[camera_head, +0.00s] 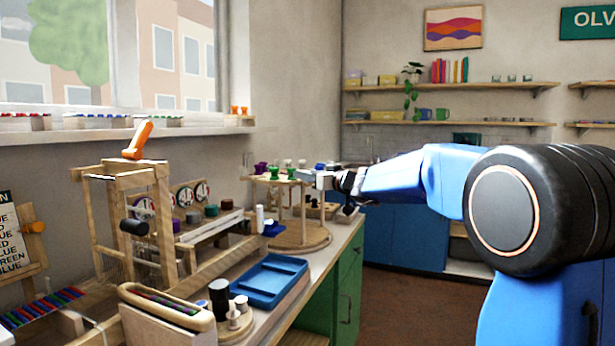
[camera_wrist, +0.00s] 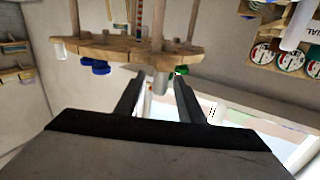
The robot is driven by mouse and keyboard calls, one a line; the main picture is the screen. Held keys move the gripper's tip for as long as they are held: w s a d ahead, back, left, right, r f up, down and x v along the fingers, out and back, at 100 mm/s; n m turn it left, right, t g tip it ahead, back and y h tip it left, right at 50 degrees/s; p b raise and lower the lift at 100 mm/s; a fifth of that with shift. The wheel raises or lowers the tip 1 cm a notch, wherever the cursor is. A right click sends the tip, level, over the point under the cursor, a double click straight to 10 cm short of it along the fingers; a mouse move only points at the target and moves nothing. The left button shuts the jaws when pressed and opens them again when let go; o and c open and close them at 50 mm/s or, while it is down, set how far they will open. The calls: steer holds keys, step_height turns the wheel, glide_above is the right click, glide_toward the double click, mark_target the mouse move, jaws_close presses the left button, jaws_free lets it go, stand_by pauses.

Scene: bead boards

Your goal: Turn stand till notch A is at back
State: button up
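The round wooden stand (camera_head: 303,236) is on the right end of the bench, with posts carrying an upper disc with purple, green, white and blue-topped pieces. My gripper (camera_head: 322,178) is at the right edge of that upper disc. In the wrist view, which looks upside down, the disc (camera_wrist: 100,50) crosses the top, with blue (camera_wrist: 95,66) and green (camera_wrist: 181,70) pieces at its rim. My gripper (camera_wrist: 159,85) shows two dark fingers apart, with a pale peg (camera_wrist: 160,82) between or just beyond their tips; I cannot tell whether they touch it. No notch letter is readable.
A blue tray (camera_head: 262,281) lies on the bench in front of the stand. A wooden loom-like frame (camera_head: 160,205) with an orange handle stands at left. Round dials (camera_head: 184,197) are behind, along the wall. The floor (camera_head: 400,300) right of the bench is clear.

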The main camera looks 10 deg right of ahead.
steer(key=shift+c, duration=0.3)
jaws_close()
steer(key=shift+d, duration=0.2)
